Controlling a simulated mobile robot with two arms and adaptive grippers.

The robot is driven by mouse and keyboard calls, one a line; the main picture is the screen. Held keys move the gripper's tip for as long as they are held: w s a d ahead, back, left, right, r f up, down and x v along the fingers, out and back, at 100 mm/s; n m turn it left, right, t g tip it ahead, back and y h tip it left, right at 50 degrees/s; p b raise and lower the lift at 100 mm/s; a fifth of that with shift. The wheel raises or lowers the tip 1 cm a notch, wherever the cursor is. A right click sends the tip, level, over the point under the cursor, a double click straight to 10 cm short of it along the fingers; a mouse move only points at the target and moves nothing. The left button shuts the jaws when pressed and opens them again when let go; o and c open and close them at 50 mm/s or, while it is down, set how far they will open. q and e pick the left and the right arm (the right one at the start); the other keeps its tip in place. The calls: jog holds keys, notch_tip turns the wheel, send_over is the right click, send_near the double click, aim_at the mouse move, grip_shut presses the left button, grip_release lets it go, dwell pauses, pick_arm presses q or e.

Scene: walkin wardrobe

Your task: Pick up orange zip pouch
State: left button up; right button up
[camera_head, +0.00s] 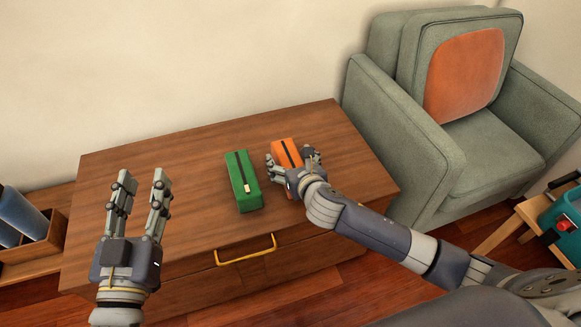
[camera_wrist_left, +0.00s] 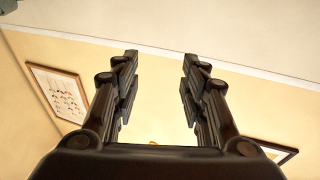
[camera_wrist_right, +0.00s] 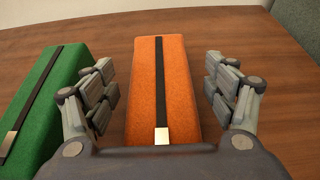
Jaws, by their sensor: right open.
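The orange zip pouch (camera_head: 286,152) lies on the wooden dresser top, with a dark zip along its top. My right gripper (camera_head: 293,160) is at the pouch, its near part hidden behind the gripper in the head view. In the right wrist view the orange pouch (camera_wrist_right: 176,90) lies between the open fingers of the right gripper (camera_wrist_right: 168,88), with a visible gap on each side. My left gripper (camera_head: 142,186) is open and empty, raised at the left of the dresser.
A green zip pouch (camera_head: 242,181) lies just left of the orange one; it also shows in the right wrist view (camera_wrist_right: 62,92). The dresser top (camera_head: 180,170) is clear to the left. A green armchair (camera_head: 400,130) stands close at the right. A yellow drawer handle (camera_head: 246,256) is on the front.

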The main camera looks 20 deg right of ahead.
jog(key=shift+c, duration=0.5)
jog(key=c, duration=1.2)
jog(key=shift+r, duration=0.15)
